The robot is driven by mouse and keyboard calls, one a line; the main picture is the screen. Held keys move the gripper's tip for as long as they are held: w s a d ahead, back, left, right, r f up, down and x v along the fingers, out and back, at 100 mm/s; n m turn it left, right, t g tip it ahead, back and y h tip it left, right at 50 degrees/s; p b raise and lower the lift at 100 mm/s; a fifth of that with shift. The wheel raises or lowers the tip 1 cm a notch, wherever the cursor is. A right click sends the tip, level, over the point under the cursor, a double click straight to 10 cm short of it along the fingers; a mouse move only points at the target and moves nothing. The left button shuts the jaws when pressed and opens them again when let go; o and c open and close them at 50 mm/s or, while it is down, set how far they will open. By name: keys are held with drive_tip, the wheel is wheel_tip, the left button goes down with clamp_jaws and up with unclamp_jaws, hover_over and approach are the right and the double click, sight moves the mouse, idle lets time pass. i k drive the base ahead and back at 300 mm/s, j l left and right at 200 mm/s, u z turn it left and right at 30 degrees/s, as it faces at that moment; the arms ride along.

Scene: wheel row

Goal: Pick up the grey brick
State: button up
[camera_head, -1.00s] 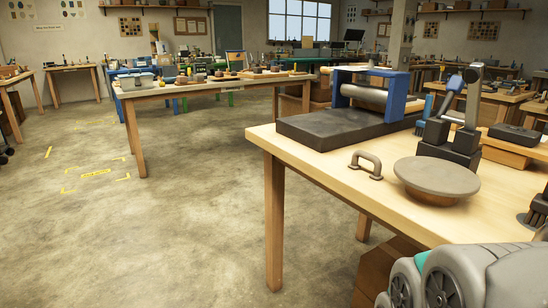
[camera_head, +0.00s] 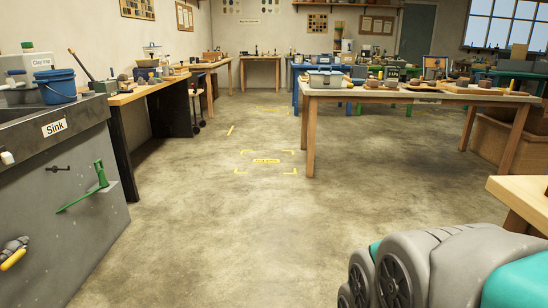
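I cannot make out a grey brick in this view. Several small items, too small to name, stand on the long wooden table (camera_head: 420,95) at the back right. A grey-and-teal part of my own arm fills the lower right corner. My gripper itself is not in view.
A grey sink unit (camera_head: 60,190) with a blue bucket (camera_head: 55,86) stands at the left. A wooden bench (camera_head: 150,95) lies beyond it. A near table corner (camera_head: 520,195) juts in at right. Yellow floor marks (camera_head: 266,161) lie on the open concrete floor between.

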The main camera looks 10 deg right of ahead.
sight(460, 83)
drive_tip(key=i+z, duration=0.15)
drive_tip(key=i, duration=0.5)
drive_tip(key=i+j+z, duration=0.15)
drive_tip(key=i, duration=0.5)
drive_tip(key=i+j+z, duration=0.1)
drive_tip(key=i, duration=0.5)
drive_tip(key=i+l+z, duration=0.2)
drive_tip(key=i+z, duration=1)
drive_tip(key=i+j+z, duration=0.25)
drive_tip(key=i+z, duration=0.15)
drive_tip(key=i, duration=0.15)
drive_tip(key=i+l+u, duration=0.1)
drive_tip(key=i, duration=0.45)
drive_tip(key=i+l+u, duration=0.1)
drive_tip(key=i, duration=0.45)
drive_tip(key=i+l+u, duration=0.1)
drive_tip(key=i+l, duration=0.25)
drive_tip(key=i, duration=0.15)
